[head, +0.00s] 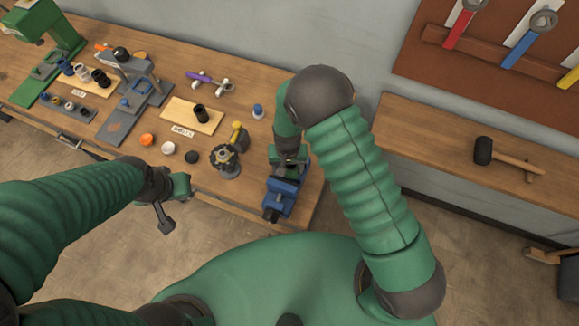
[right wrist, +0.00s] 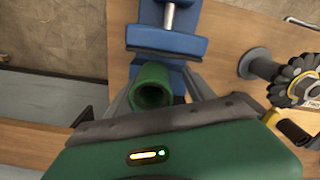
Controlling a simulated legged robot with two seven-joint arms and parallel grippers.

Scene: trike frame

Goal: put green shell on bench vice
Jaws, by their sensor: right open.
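The green shell (right wrist: 152,88) is a hollow green cylinder, its open end facing the right wrist camera. It sits at the blue bench vice (right wrist: 166,40), beside a wide blue jaw; whether it touches that jaw is unclear. In the head view the bench vice (head: 281,196) stands at the bench's right end. My right gripper (right wrist: 158,100) is open, with one finger on each side of the shell and visible gaps. In the head view my right arm partly hides this spot. My left gripper (head: 165,214) hangs in front of the bench, away from the vice; its opening is unclear.
Left of the vice stands a dark knobbed fixture (head: 225,158) with a yellow-handled tool. White (head: 168,148) and orange (head: 147,140) caps lie farther left. A side bench (head: 440,130) at right holds a black mallet (head: 505,156).

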